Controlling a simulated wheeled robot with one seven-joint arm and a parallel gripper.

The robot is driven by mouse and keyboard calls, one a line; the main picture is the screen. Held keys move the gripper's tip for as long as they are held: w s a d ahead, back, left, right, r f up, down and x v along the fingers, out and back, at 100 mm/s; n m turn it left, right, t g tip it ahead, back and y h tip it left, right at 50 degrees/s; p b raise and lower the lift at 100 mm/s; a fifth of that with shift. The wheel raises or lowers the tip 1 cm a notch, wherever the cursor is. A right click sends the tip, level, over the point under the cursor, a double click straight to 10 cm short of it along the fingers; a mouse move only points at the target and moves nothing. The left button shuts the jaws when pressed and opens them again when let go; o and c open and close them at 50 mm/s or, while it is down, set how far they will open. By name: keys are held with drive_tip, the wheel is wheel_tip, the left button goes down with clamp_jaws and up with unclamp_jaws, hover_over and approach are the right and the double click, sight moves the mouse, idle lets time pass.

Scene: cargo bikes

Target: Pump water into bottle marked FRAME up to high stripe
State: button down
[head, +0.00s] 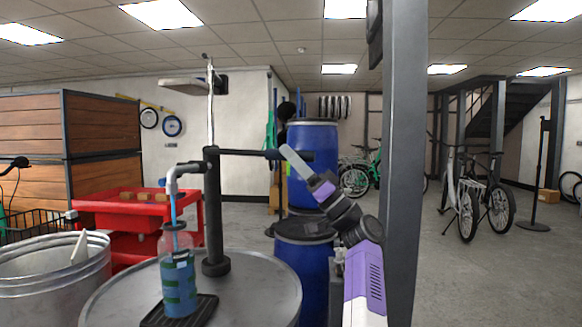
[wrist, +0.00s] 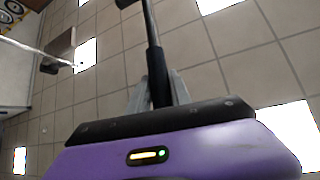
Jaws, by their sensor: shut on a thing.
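The clear bottle (head: 177,272) stands upright under the spout in the head view, with blue water in it, dark green stripes and a small pale label too small to read. A blue stream runs from the grey spout (head: 172,182) into its mouth. The exact water level against the stripes is hard to tell. The dark hand pump (head: 212,215) stands on the drum, with its lever (head: 245,153) pointing right, about level. My gripper (head: 284,152) is shut on the lever's end. In the wrist view the dark lever (wrist: 152,50) runs between the fingers.
The bottle stands on a dark drip tray (head: 203,309) on the grey drum lid (head: 252,284). A grey post (head: 402,150) stands close right of my arm. Blue barrels (head: 313,150) are behind. A red cart (head: 120,213) and a metal bin (head: 50,280) are at left.

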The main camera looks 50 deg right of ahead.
drive_tip(key=shift+f+b, duration=0.45)
drive_tip(key=shift+f, duration=0.1)
drive_tip(key=c, duration=1.2)
unclamp_jaws()
drive_tip(key=shift+o, duration=0.2)
drive_tip(key=shift+r, duration=0.1)
drive_tip(key=v, duration=0.8)
